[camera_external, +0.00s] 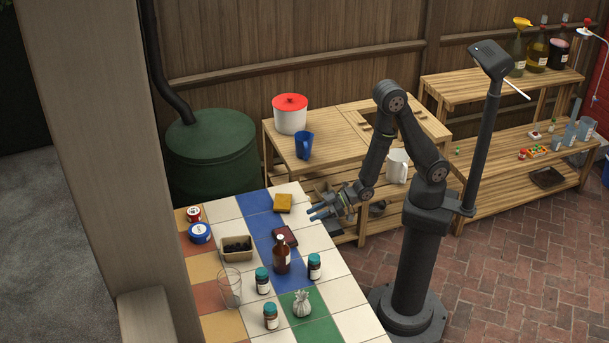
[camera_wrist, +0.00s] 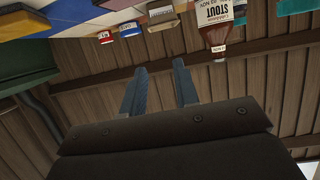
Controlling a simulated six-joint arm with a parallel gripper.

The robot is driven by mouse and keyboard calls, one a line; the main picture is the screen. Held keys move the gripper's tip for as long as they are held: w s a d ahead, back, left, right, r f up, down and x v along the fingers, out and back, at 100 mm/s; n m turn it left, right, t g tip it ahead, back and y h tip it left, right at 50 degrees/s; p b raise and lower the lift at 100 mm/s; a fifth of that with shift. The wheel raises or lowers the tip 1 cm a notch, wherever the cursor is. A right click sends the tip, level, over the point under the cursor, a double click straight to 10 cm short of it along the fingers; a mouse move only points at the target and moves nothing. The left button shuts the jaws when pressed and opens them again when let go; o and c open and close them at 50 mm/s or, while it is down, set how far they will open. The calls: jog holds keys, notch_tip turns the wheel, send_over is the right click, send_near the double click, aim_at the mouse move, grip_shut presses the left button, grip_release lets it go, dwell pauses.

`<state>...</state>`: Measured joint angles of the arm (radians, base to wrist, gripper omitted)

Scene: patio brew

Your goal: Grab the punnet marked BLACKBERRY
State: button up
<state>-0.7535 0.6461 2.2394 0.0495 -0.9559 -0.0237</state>
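A small tan punnet (camera_external: 236,255) with dark contents stands on the tiled table, left of the brown bottle (camera_external: 281,258). No marking on it can be read, so I cannot confirm it says BLACKBERRY. In the wrist view, which looks upside down, a tan box that appears to be this punnet (camera_wrist: 160,12) is at the top edge, partly cut off. My gripper (camera_external: 315,212) is at the table's right edge, apart from the punnet. Its two blue fingers (camera_wrist: 160,80) are spread, with nothing between them.
A brown brick-like block (camera_external: 285,237) and a yellow block (camera_external: 283,203) lie near my gripper. A red-and-white tin (camera_external: 194,214), blue tin (camera_external: 200,233), clear glass (camera_external: 230,287), several teal-lidded jars (camera_external: 314,267) and a tied white pouch (camera_external: 302,304) surround the punnet and bottle.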

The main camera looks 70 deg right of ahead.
aim_at(237, 250)
jog(key=w+a+f+n, duration=0.1)
jog(key=w+a, duration=0.1)
jog(key=w+a+f+n+g+h, duration=0.1)
jog(key=w+a, duration=0.1)
jog(key=w+a+f+n+g, duration=0.1)
jog(key=w+a, duration=0.1)
jog(key=a, duration=0.1)
jog(key=shift+w+a+n+h, duration=0.1)
jog(key=shift+w+n+h, duration=0.2)
jog(key=shift+w+n, duration=0.1)
jog(key=w+a+n+g+h, duration=0.2)
jog(key=w+a+n+g, duration=0.15)
jog(key=w+a, duration=0.25)
jog(key=w+a+r+n+g+h, duration=0.4)
jog(key=r+n+h, duration=0.1)
jog(key=r+n, duration=0.45)
jog(key=f, duration=0.3)
jog(key=w+f, duration=0.1)
jog(key=f, duration=0.7)
jog(key=shift+w+a+f, duration=0.15)
jog(key=shift+a+f, duration=0.1)
jog(key=shift+a, duration=0.1)
jog(key=shift+w+d+f, duration=0.1)
jog(key=shift+w+f, duration=0.1)
jog(key=shift+f, duration=1.1)
jog(key=shift+w+f, duration=0.15)
jog(key=shift+f, duration=1.15)
grip_shut()
